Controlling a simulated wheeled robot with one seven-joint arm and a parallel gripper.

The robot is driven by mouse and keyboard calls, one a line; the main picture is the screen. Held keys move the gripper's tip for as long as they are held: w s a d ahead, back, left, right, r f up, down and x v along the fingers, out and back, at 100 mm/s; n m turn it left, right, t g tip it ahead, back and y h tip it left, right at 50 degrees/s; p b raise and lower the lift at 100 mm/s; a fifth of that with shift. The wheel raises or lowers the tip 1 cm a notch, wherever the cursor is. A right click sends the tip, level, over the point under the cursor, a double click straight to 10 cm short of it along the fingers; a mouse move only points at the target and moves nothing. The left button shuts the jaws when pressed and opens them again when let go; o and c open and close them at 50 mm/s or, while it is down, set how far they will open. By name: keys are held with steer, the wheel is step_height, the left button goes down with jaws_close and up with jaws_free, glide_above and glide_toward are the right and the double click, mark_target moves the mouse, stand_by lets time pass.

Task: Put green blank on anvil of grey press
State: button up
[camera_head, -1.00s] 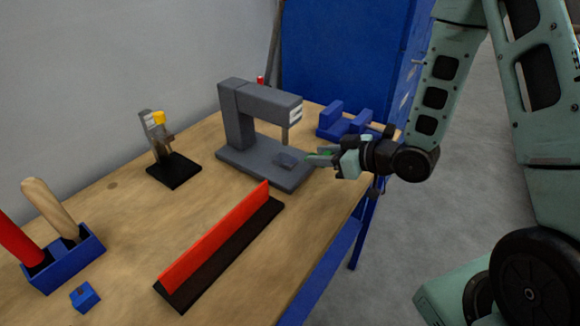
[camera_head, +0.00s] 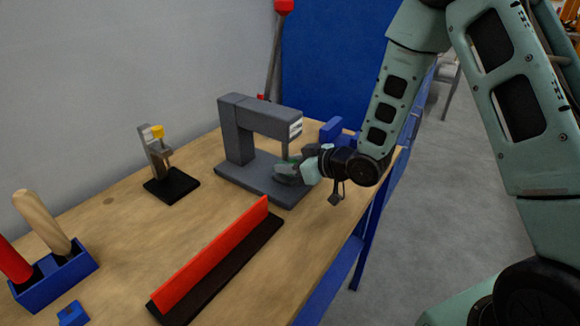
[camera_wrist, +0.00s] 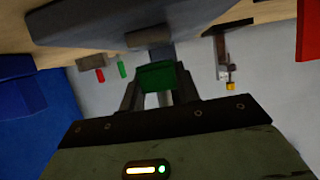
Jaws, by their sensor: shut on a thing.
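The grey press (camera_head: 240,140) stands on the bench, its head reaching out over its flat base. My gripper (camera_head: 288,170) has come in from the right, under the press head and low over the front of the base. The wrist view is upside down, with the press base at the top. A small grey block (camera_wrist: 148,37), apparently the anvil, lies in line with the blank there. I cannot tell whether they touch.
A red fence (camera_head: 215,252) on a dark strip runs along the bench front. A clamp on a black plate (camera_head: 171,185) stands left of the press. A blue fixture (camera_head: 331,129) is behind my gripper. A blue tool holder (camera_head: 62,275) is at front left.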

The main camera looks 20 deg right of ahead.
steer(key=shift+f, duration=0.75)
steer(key=shift+f, duration=0.1)
steer(key=o, duration=1)
steer(key=shift+c, duration=0.2)
